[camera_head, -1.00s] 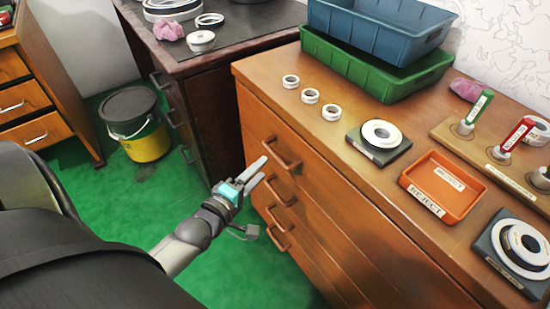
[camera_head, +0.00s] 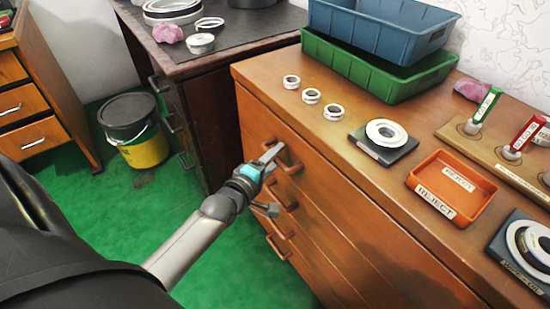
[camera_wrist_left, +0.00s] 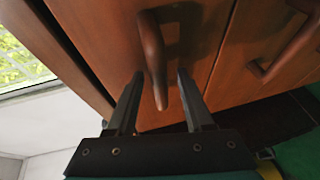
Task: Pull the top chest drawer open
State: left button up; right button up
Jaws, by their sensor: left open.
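The wooden chest (camera_head: 350,215) has a front with several drawers and curved brown handles. The top drawer (camera_head: 258,118) looks flush with the chest front. Its handle (camera_head: 293,167) is partly hidden by my left gripper (camera_head: 271,156), which is at it in the head view. In the left wrist view, my left gripper (camera_wrist_left: 158,82) is open. The top handle (camera_wrist_left: 152,48) reaches down between its two fingers, with gaps visible on both sides. My right gripper is not in view.
Another drawer handle (camera_wrist_left: 288,48) is to the right in the wrist view. The chest top bears white rings (camera_head: 311,96), an orange reject tray (camera_head: 445,208) and stacked bins (camera_head: 345,68). A bucket (camera_head: 135,130) stands on the green floor. A dark desk (camera_head: 205,90) is beside the chest.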

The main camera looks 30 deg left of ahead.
pick_arm(q)
grip_shut()
dwell(1.4)
